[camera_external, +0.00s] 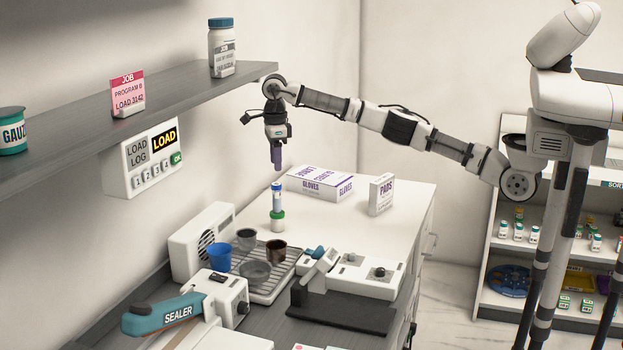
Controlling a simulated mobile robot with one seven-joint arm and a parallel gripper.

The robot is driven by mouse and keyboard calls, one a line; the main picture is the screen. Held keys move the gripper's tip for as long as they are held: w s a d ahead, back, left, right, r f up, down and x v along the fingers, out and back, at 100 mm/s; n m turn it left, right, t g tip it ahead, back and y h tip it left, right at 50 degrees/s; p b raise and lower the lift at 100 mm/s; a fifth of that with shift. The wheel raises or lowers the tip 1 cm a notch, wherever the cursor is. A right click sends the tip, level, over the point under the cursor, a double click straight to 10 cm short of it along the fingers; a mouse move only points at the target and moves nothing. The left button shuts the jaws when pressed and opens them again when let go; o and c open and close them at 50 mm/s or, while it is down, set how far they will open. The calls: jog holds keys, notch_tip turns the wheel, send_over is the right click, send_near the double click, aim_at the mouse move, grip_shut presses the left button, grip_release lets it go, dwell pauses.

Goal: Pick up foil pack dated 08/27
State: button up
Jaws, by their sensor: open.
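My gripper (277,160) hangs pointing down above the white counter, at the end of the arm reaching in from the right. It is open, with dark purplish fingertips, and no held thing shows. It is just above a slim blue-and-white tube (278,197) standing upright in or on a green-and-white base (277,220). I cannot make out any foil pack or the date 08/27. Flat pale pieces with coloured marks are cut off at the bottom edge, too small to identify.
A gloves box (318,185) and a pads box (381,195) stand on the counter. A rack (285,285) with cups, a device with a dark base (345,313) and the sealer (175,312) crowd the front. A grey shelf (165,97) and a LOAD panel (142,158) are at left.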

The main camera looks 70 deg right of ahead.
jog(key=shift+o, duration=0.6)
jog(key=shift+d, duration=0.1)
jog(key=s+d+r+m, duration=0.2)
jog(key=d+r+m, duration=0.1)
jog(key=d+m, duration=0.35)
jog(key=m+p, duration=0.2)
jog(key=m, duration=2)
send_over(382, 178)
jog(key=f, duration=0.2)
jog(key=f+b, duration=0.1)
jog(key=f, duration=0.1)
jog(key=f+b, duration=0.2)
jog(key=f, duration=0.1)
jog(key=f+b, duration=0.1)
jog(key=f, duration=0.2)
jog(key=shift+w, duration=0.3)
jog(key=shift+s+f+b, duration=0.2)
jog(key=shift+f+b, duration=0.25)
jog(key=shift+f, duration=0.9)
jog(key=shift+s+f+b, duration=0.2)
jog(key=shift+f+b, duration=0.25)
jog(key=shift+f, duration=0.9)
